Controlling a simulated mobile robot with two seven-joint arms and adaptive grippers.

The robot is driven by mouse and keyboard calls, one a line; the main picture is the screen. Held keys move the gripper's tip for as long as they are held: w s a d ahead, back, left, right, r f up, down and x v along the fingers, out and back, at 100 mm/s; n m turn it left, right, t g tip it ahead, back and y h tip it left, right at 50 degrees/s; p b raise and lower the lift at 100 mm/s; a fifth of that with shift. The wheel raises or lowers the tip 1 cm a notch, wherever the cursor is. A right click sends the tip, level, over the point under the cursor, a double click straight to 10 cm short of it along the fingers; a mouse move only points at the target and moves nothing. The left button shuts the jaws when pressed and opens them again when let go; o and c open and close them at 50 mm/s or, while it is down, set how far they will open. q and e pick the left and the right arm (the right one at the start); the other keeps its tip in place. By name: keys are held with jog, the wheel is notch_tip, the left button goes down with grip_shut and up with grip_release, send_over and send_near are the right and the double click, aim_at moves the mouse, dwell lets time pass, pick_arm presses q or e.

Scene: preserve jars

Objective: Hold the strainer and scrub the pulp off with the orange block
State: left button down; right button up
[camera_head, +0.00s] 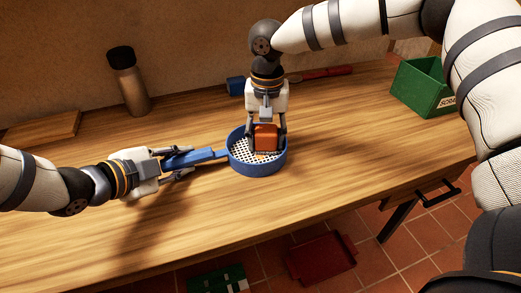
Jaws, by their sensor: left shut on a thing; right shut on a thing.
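The blue strainer (258,169) sits over the wooden table with its round rim and white perforated mesh facing up. Its blue handle extends to the left, where my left gripper (180,165) is shut on it. The orange block (265,138) stands inside the strainer's bowl, toward the far right side of the mesh. My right gripper (266,135) comes from above and is shut on the block, one finger at each side. A small orange-yellow patch of pulp (261,157) shows on the mesh near the block's front. The mesh under the block is hidden.
A metal bottle with a dark cap (128,85) and a wooden board (43,128) stand at the back left. A blue block (236,86) and a red object (325,73) lie behind my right gripper. A green bin (422,88) is at the right. The front table is clear.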

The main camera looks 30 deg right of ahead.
aim_at(255, 155)
pick_arm(q)
jog(key=shift+a+f, duration=0.1)
pick_arm(e)
jog(key=shift+w+a, duration=0.15)
jog(key=shift+a, duration=0.65)
jog(key=shift+w+a, duration=0.15)
jog(key=shift+a, duration=0.65)
jog(key=shift+s+d, duration=0.2)
jog(key=shift+d, duration=0.6)
jog(key=shift+s+d, duration=0.15)
jog(key=shift+d, duration=0.6)
jog(key=shift+s+d, duration=0.15)
jog(key=shift+s, duration=0.1)
jog(key=shift+w+a, duration=0.15)
jog(key=shift+a, duration=1.6)
